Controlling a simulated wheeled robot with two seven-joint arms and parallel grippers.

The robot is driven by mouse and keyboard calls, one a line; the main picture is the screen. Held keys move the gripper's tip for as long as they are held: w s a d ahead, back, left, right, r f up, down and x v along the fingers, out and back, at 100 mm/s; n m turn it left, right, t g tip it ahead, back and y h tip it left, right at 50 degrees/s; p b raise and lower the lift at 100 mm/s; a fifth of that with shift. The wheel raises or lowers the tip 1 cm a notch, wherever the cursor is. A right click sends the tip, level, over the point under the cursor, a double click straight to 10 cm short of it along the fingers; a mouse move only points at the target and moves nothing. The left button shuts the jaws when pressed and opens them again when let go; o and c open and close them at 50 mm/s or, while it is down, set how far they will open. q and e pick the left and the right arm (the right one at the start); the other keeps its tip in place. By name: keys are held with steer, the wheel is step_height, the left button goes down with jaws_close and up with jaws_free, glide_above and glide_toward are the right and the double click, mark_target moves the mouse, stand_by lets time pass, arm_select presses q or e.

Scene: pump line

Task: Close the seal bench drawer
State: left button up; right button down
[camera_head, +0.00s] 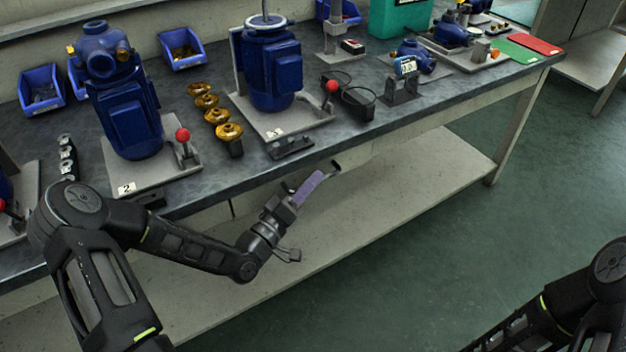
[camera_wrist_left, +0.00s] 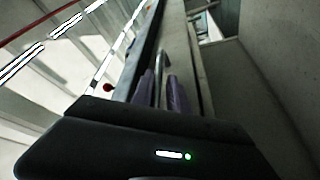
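The seal bench drawer (camera_head: 262,192) is under the front edge of the workbench, and its grey front also shows in the left wrist view (camera_wrist_left: 198,75). How far it stands out from the bench I cannot tell. My left gripper (camera_head: 318,180) is at the drawer front, below the bench top. Its two purple fingers (camera_wrist_left: 160,90) lie close together on either side of the metal drawer handle (camera_wrist_left: 162,62) and appear shut on it. My right arm shows at the lower right of the head view, but its gripper is out of view.
The workbench top (camera_head: 205,178) carries blue pumps (camera_head: 128,108), brass parts (camera_head: 229,131) and blue bins (camera_head: 41,88). A pale lower shelf (camera_head: 400,185) runs under the bench. The green floor (camera_head: 400,275) in front is clear.

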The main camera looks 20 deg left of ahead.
arm_select(q)
steer(key=v, duration=0.7)
steer(key=shift+p, duration=0.3)
steer(key=shift+r, duration=0.1)
